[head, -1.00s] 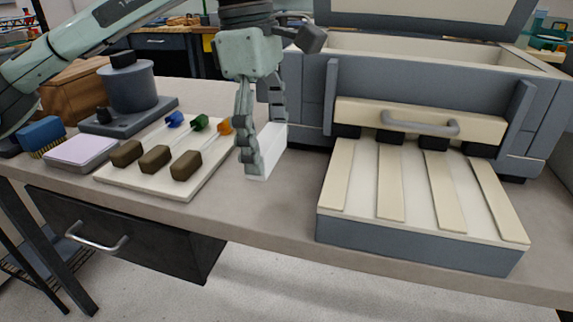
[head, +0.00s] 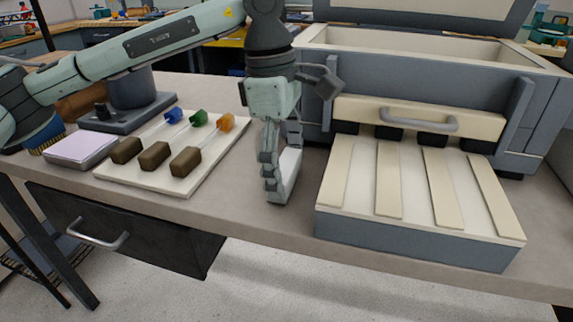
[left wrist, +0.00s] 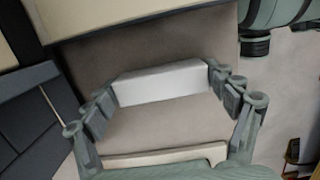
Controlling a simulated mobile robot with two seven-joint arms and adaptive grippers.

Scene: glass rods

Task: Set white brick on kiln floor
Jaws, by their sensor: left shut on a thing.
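The white brick (head: 290,170) is upright between the fingers of my left gripper (head: 279,186). A finger covers part of it in the head view. In the left wrist view the white brick (left wrist: 160,82) spans between the two fingertips (left wrist: 163,86), which press on its ends. It is above the bench left of the kiln; I cannot tell whether it touches the bench. The grey kiln (head: 410,80) stands at the right with its lid up. A low grey base with a cream slatted top (head: 408,190) juts out at its front. My right gripper is not in view.
A cream panel with a grey handle (head: 418,123) stands at the back of the slatted top. A white board (head: 180,185) with rods and brown blocks lies left of my gripper. The slatted top is empty. The bench (head: 250,215) has bare room near its front edge.

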